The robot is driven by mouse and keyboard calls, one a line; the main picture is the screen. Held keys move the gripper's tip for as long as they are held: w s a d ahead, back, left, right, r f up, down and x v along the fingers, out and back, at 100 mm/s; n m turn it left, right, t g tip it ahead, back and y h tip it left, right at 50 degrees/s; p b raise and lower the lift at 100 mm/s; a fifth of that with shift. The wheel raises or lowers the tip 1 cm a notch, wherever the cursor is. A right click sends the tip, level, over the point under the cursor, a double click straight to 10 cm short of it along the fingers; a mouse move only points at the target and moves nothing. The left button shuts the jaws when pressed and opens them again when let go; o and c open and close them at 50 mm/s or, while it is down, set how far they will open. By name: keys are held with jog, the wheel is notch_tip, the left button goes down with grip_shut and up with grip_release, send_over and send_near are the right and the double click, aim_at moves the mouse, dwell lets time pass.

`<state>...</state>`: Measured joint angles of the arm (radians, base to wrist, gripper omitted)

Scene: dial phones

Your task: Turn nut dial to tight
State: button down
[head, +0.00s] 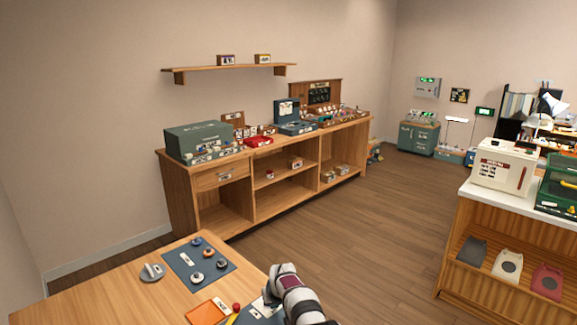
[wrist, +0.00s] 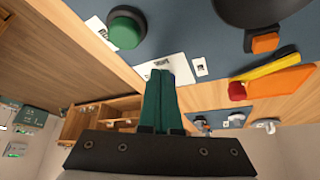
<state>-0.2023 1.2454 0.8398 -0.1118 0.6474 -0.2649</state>
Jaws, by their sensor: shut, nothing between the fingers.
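My gripper (wrist: 160,74) shows in the wrist view with its two green fingers together and nothing between them. Its tips overlap a white label card (wrist: 178,66) at the edge of a blue-grey mat (wrist: 175,25); I cannot tell whether they touch. A green round knob (wrist: 127,30) is on that mat, ahead of the tips and to the left. A large dark disc (wrist: 258,10) and an orange block (wrist: 265,42) are to the right. I cannot tell which of these, if any, is the nut dial. In the head view, my arm hides part of the mat (head: 257,310).
On the near table (head: 100,295), another mat (head: 181,262) holds several round dials, with a grey metal piece (head: 152,272) beside it. An orange plate (head: 207,312) and a red ball-like piece (head: 236,306) lie nearer. The table's left part is clear.

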jog(key=shift+w+a, duration=0.2)
jog(key=shift+w, duration=0.05)
dwell(0.5)
jog(key=shift+s+a, duration=0.15)
jog(key=shift+a, duration=0.2)
jog(key=shift+s+a, duration=0.1)
jog(key=shift+a, duration=0.3)
jog(key=shift+a, duration=0.1)
dwell(0.3)
jog(key=shift+s, duration=0.3)
notch_tip(320, 180, up, 6)
dwell(0.3)
